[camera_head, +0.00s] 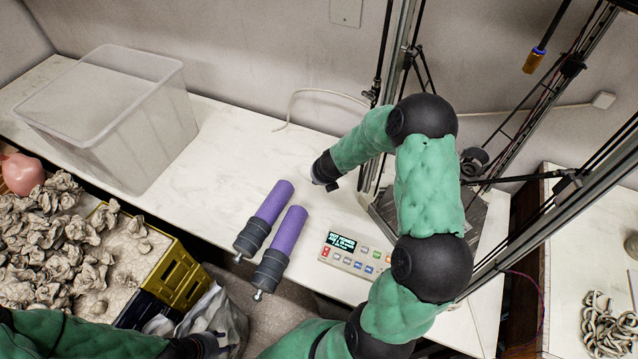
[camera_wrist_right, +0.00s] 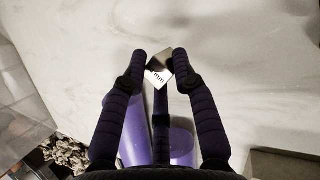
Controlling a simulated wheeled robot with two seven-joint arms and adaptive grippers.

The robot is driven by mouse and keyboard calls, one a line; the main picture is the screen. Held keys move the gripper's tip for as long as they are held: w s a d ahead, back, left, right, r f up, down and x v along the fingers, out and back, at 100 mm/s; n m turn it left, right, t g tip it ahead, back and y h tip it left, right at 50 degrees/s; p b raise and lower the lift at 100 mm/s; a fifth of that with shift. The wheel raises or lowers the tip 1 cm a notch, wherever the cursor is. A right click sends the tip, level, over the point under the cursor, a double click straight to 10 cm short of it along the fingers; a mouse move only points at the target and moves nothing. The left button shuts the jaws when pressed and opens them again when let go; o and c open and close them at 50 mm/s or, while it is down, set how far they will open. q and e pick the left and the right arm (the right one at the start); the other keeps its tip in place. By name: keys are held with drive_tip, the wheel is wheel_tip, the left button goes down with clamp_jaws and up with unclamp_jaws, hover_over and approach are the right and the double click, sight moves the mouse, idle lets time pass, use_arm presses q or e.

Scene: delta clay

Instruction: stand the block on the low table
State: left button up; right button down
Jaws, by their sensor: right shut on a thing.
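In the right wrist view the block (camera_wrist_right: 160,76) is small, with a dark face and a pale face bearing dark marks. My right gripper (camera_wrist_right: 160,62) is shut on it, one fingertip on each side. Below the block is a pale surface; I cannot tell whether they touch. In the head view my right arm bends over the white marbled table (camera_head: 225,130), and its hand end is near the middle of the tabletop. The block cannot be made out there. My left gripper (camera_head: 205,346) is at the lower left edge, dark and partly cut off; its jaws are unclear.
Two purple-and-grey cylinders (camera_head: 290,236) lie on the table, left of a keypad box (camera_head: 352,256) with a display. A clear bin (camera_head: 150,130) stands at the left. Metal frame posts (camera_head: 398,60) rise at the right.

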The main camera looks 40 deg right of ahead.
drive_tip(key=shift+w+d+f, duration=0.2)
drive_tip(key=shift+f, duration=0.1)
drive_tip(key=shift+w+d+f+b, duration=0.15)
drive_tip(key=shift+f+b, duration=1.05)
drive_tip(key=shift+f, duration=0.5)
drive_tip(key=shift+f, duration=0.2)
drive_tip(key=c, duration=1)
unclamp_jaws()
drive_tip(key=shift+r, duration=0.15)
drive_tip(key=shift+r, duration=0.35)
drive_tip(key=p+v, duration=0.5)
drive_tip(key=v, duration=0.6)
drive_tip(key=shift+s+r, duration=0.15)
drive_tip(key=shift+s, duration=0.15)
